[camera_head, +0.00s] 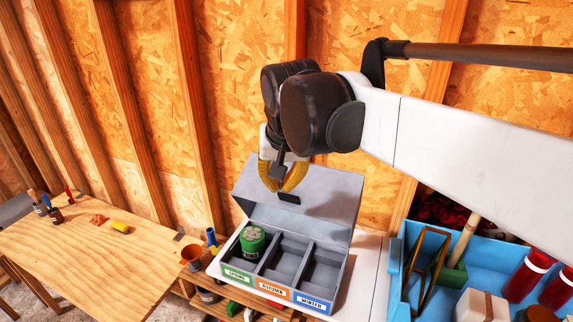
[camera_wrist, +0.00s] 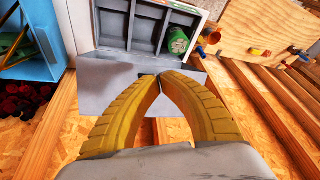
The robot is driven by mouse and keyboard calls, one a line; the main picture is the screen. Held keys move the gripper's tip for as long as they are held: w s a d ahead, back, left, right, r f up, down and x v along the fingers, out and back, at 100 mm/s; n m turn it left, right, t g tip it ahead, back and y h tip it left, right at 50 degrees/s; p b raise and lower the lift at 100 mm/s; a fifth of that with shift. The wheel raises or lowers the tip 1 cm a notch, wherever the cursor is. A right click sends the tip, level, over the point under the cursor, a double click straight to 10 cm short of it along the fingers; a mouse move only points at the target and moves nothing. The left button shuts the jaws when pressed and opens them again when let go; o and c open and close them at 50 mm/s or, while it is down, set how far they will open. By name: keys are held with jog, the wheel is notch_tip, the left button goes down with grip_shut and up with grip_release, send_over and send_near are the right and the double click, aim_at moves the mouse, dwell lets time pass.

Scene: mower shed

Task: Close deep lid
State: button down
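A grey box (camera_head: 345,275) stands on a white surface with its deep lid (camera_head: 328,188) raised open at the back. Its front labels read SPRING, AUTUMN and WINTER. A green can (camera_head: 253,241) sits in the left compartment; the other two look empty. My gripper (camera_head: 283,190) is at the upper part of the lid, its yellow fingers overlapping it in view. In the wrist view, the fingertips (camera_wrist: 160,77) meet with nothing visible between them, over the lid (camera_wrist: 98,88). A small dark patch shows on the lid by the tips. I cannot tell whether they touch the lid.
A blue crate (camera_head: 396,282) with red canisters (camera_head: 527,275) and other items stands close on the right. A wooden workbench (camera_head: 85,260) with a yellow object (camera_head: 121,227) is at left. An orange pot (camera_head: 191,257) stands left of the box. The stud wall is close behind the lid.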

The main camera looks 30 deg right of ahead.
jog(key=w+d+r+m+g, duration=0.3)
jog(key=w+d+m, duration=0.2)
jog(key=w+d, duration=0.35)
jog(key=p, duration=0.2)
send_over(295, 193)
jog(key=w+d, duration=0.1)
jog(key=d, duration=0.1)
notch_tip(295, 193, down, 9)
jog(key=shift+w+a+f, duration=0.1)
jog(key=shift+a, duration=0.05)
jog(key=shift+s+a+f+p, duration=0.2)
jog(key=shift+s+a+f, duration=0.25)
jog(key=shift+a, duration=0.15)
jog(key=shift+s+a+f+p, duration=0.2)
jog(key=shift+s+a+f, duration=0.1)
jog(key=shift+s+a, duration=0.2)
jog(key=shift+s+a+f, duration=0.2)
jog(key=shift+s+a, duration=0.05)
jog(key=shift+a, duration=0.1)
jog(key=shift+w+d+f, duration=0.1)
jog(key=shift+w, duration=0.05)
jog(key=shift+h, duration=0.3)
